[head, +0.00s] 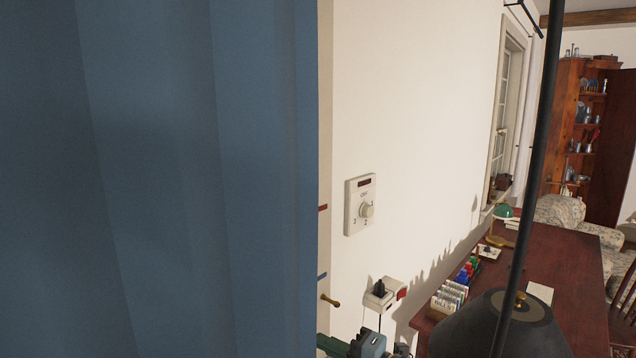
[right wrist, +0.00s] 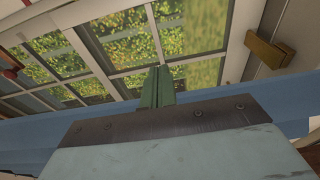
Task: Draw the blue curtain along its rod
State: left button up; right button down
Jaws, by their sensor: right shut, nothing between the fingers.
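The blue curtain (head: 150,180) hangs in broad folds and fills the left half of the head view; its right edge is upright beside the white wall. Its rod is not visible there. My right gripper (head: 332,345) is low in the head view, just by the curtain's right edge, partly cut off by the frame. In the right wrist view its green fingers (right wrist: 157,86) are closed together and empty, pointing toward a paned window (right wrist: 120,50). Blue cloth (right wrist: 25,145) runs across behind the gripper body in that view. My left gripper is not in view.
A white dial switch (head: 361,205) and a socket (head: 384,293) are on the wall. A brass knob (head: 330,300) sticks out near the curtain edge. A black pole (head: 534,170) and dark lampshade (head: 490,330) stand at right, before a red-brown desk (head: 565,260).

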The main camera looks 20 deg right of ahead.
jog(key=s+a+p, duration=0.2)
jog(key=s+a, duration=0.1)
jog(key=a, duration=0.4)
jog(key=s+a+p, duration=0.2)
jog(key=a, duration=0.4)
jog(key=shift+s+a+p, duration=0.35)
jog(key=shift+s+a, duration=0.05)
jog(key=s+a, duration=0.3)
jog(key=a, duration=0.4)
jog(key=s+a, duration=0.3)
jog(key=a, duration=0.4)
jog(key=shift+a, duration=0.4)
jog(key=shift+s, duration=0.1)
